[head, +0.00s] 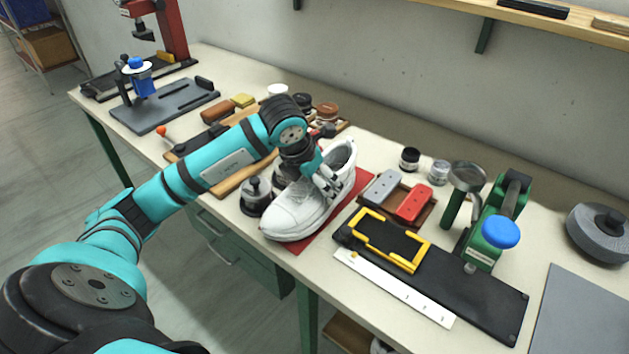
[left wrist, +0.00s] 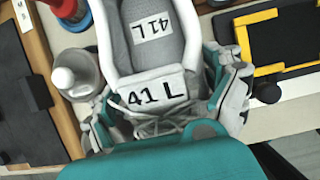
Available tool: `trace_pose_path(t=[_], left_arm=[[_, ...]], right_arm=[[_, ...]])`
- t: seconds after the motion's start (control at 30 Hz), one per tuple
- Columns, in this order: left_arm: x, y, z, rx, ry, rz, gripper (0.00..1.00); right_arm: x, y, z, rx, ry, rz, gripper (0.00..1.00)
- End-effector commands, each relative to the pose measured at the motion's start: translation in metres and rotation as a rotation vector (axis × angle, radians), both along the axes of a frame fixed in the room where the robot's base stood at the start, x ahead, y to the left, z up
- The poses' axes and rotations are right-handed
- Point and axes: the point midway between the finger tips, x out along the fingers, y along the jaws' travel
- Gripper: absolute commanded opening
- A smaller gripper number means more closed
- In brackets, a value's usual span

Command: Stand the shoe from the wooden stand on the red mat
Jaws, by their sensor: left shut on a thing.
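The white shoe (head: 298,207) is upright over the red mat (head: 362,182) in the head view; I cannot tell whether its sole touches the mat. In the left wrist view the shoe (left wrist: 155,85) shows "41 L" on its tongue and insole. My left gripper (head: 328,182) is shut on the shoe, with its fingers on either side near the laces. It also shows in the left wrist view (left wrist: 170,110). The wooden stand is not clearly seen; a wooden board (head: 238,178) lies partly behind my left arm. My right gripper is not in view.
To the right are a tray with a grey block (head: 382,187) and a red block (head: 413,204), a black board with a yellow frame (head: 419,257), a white ruler (head: 395,288) and a green press (head: 489,243).

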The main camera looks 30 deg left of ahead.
Motion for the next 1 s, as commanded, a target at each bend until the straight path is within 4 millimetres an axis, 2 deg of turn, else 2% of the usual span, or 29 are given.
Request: trace_pose_path(t=[0.13,0.33,0.37,0.43,0.77,0.87,1.0], left_arm=[[0.001,0.000,-0.003,0.001,-0.004,0.000,0.43],[0.001,0.000,-0.005,0.001,-0.003,0.000,0.43],[0.000,0.000,-0.006,0.001,-0.001,0.000,0.92],[0.000,0.000,-0.005,0.001,-0.001,0.000,1.00],[0.000,0.000,-0.002,0.001,-0.002,0.000,1.00],[-0.003,0.001,0.008,0.001,-0.005,-0.001,1.00],[-0.013,0.002,0.033,0.003,-0.008,0.001,1.00]], right_arm=[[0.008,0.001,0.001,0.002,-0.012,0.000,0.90],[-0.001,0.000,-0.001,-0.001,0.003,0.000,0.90],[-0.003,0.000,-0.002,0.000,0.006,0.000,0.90],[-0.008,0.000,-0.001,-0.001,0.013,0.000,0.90],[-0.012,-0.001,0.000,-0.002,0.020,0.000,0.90],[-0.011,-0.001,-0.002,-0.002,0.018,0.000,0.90],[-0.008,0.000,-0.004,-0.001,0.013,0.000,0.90]])
